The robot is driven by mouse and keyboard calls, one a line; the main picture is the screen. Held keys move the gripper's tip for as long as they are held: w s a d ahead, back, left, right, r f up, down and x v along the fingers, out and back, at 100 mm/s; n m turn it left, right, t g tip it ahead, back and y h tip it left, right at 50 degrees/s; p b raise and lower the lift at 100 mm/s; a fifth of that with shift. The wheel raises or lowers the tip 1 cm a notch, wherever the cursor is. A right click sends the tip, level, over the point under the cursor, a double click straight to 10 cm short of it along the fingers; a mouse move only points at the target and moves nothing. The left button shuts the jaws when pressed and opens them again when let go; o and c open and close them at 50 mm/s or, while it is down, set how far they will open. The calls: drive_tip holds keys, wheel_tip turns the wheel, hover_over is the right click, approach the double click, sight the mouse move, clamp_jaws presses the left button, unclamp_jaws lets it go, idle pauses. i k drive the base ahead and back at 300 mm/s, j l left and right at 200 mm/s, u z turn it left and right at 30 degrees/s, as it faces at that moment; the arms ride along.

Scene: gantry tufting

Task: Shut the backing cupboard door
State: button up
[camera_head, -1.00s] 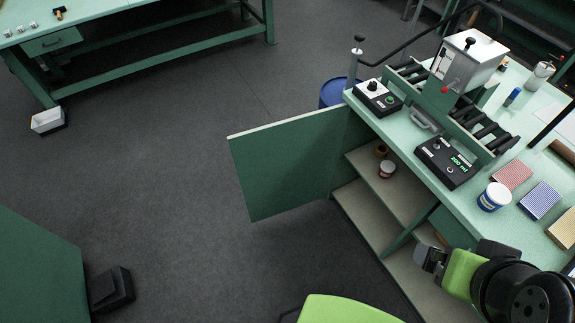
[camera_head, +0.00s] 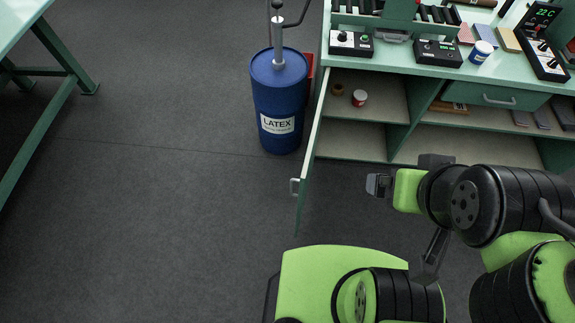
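The green backing cupboard door (camera_head: 308,167) stands wide open, swung out toward me at the left end of the cupboard, seen nearly edge-on. Its grey handle (camera_head: 295,187) sticks out on the left face near the free end. The cupboard's opening shows pale shelves (camera_head: 350,137) with a small red and white tub (camera_head: 359,98) and a small brown roll (camera_head: 338,89) on the upper one. My gripper (camera_head: 372,184) is to the right of the door, apart from it, in front of the shelves. Its fingers are small and side-on, so their gap does not show.
A blue latex drum (camera_head: 279,100) stands on the floor just left of the door. The bench top (camera_head: 390,66) above holds control boxes and a white-blue tub (camera_head: 481,51). A closed drawer (camera_head: 495,97) is at right.

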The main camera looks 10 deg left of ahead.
sight(304, 178)
drive_tip(key=j+z, duration=0.15)
drive_tip(key=j, duration=0.35)
drive_tip(key=k+j+z, duration=0.15)
drive_tip(key=j, duration=0.3)
drive_tip(key=j+z, duration=0.15)
drive_tip(key=j, duration=0.35)
drive_tip(key=i+j+u, duration=0.1)
drive_tip(key=j+u, duration=0.15)
drive_tip(key=j, duration=0.2)
drive_tip(key=i+j+u, duration=0.25)
drive_tip(key=j, duration=0.15)
drive_tip(key=i+j+u, duration=0.1)
drive_tip(key=j+u, duration=0.2)
drive_tip(key=j, duration=0.1)
